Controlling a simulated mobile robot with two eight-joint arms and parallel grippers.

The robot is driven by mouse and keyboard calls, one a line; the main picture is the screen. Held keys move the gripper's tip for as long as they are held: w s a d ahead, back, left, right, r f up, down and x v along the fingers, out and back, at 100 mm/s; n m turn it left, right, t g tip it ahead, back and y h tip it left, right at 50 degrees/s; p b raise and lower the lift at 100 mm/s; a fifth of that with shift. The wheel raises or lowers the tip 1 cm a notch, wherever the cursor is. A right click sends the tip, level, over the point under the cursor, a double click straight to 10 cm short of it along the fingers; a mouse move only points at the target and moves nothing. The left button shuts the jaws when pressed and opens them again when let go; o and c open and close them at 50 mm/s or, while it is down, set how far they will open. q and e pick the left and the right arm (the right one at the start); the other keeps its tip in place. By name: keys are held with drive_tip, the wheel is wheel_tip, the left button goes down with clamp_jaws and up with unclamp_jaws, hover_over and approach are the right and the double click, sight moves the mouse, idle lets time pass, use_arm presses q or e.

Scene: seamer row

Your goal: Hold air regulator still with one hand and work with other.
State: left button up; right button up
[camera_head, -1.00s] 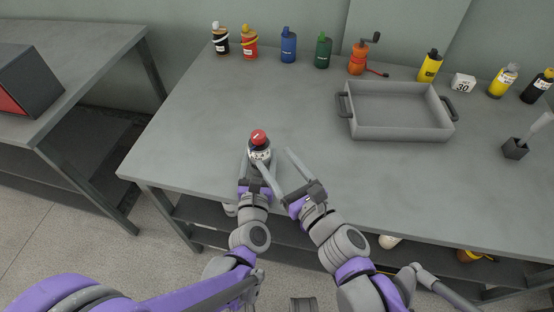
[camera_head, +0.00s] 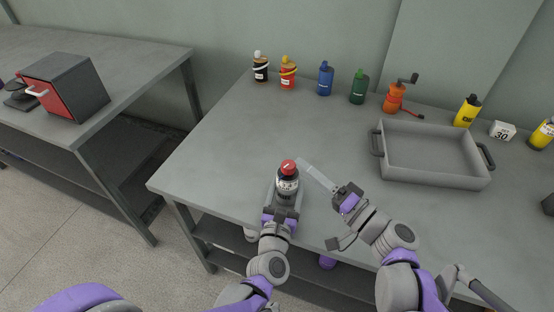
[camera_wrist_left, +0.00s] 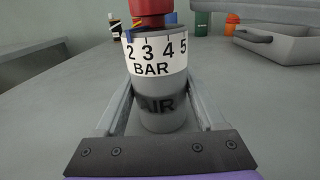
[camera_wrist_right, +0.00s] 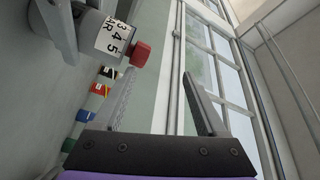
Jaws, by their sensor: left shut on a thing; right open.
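The air regulator (camera_head: 287,185) is a grey cylinder with a white scale band and a red knob (camera_head: 288,166) on top. It stands upright near the table's front edge. In the left wrist view the band (camera_wrist_left: 155,57) reads 2 to 5 BAR, and AIR shows below on the body. My left gripper (camera_wrist_left: 164,100) is shut around the body, one finger on each side. My right gripper (camera_head: 307,167) is open, its fingers reaching toward the knob from the right. In the right wrist view the knob (camera_wrist_right: 141,54) is near the left fingertip; contact cannot be told.
A grey tray (camera_head: 432,180) with dark handles stands to the right. Along the back are several bottles, including a blue one (camera_head: 325,78) and a green one (camera_head: 358,86), an orange grinder (camera_head: 394,98) and a yellow bottle (camera_head: 467,111). The table left of the regulator is clear.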

drive_tip(key=w+a+f+n+g+y, duration=0.1)
drive_tip(key=w+a+n+g, duration=0.3)
drive_tip(key=n, duration=1.2)
drive_tip(key=w+a+f, duration=0.1)
drive_tip(key=a, duration=0.2)
drive_tip(key=shift+w+a+f+y, duration=0.2)
drive_tip(key=shift+w+y, duration=0.05)
drive_tip(key=shift+y, duration=0.05)
clamp_jaws()
